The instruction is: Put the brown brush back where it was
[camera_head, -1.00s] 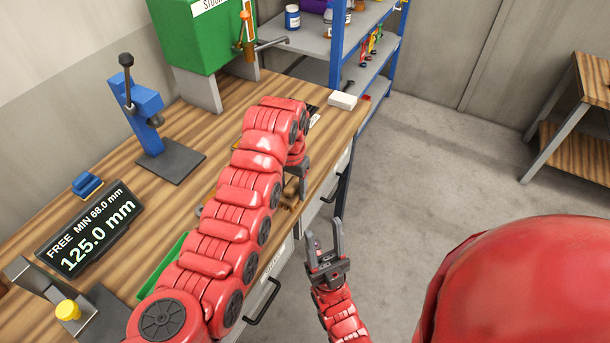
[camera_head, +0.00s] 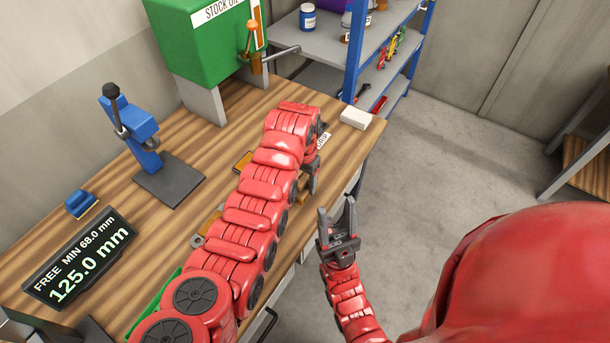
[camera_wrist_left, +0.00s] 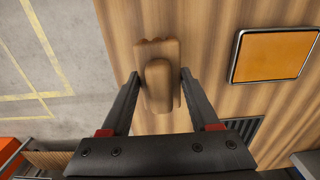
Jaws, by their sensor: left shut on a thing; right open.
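The brown brush (camera_wrist_left: 158,78) is between the fingertips of my left gripper (camera_wrist_left: 160,82) in the left wrist view, over the wooden bench top. I cannot tell whether it touches the wood. In the head view my left gripper (camera_head: 310,178) is low at the bench's front edge, partly hidden by my arm, and a bit of the brush (camera_head: 305,199) shows beneath it. My right gripper (camera_head: 338,222) is open and empty, in front of the bench and to the right of the left gripper.
An orange-topped plate (camera_wrist_left: 275,55) lies on the bench beside the brush. A white block (camera_head: 355,118) sits at the bench's far right corner. A blue press (camera_head: 130,130), a display (camera_head: 80,258) and a green box (camera_head: 205,40) stand on the bench. My left arm hides part of its middle.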

